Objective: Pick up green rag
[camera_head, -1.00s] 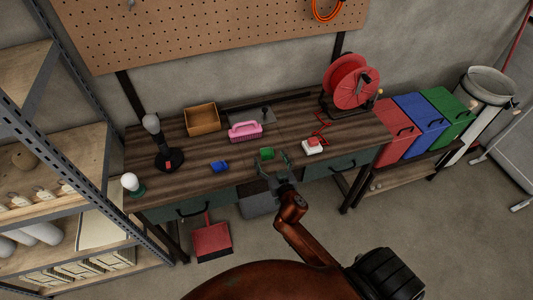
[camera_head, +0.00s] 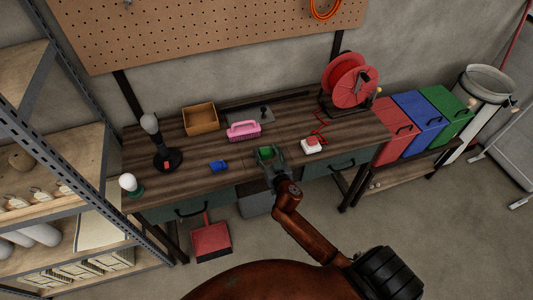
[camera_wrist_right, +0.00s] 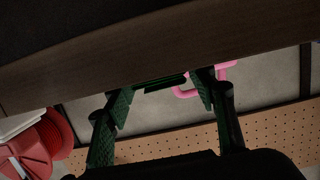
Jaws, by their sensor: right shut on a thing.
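The green rag (camera_head: 265,153) is a small folded cloth at the front part of the wooden workbench (camera_head: 190,183). My right gripper (camera_head: 268,155) comes from the front edge and has its fingers on both sides of the rag, shut on it. In the right wrist view the rag (camera_wrist_right: 166,82) is a dark green strip between the fingertips, partly hidden by the bench edge. Whether the rag is clear of the bench top I cannot tell. My left gripper is not in view.

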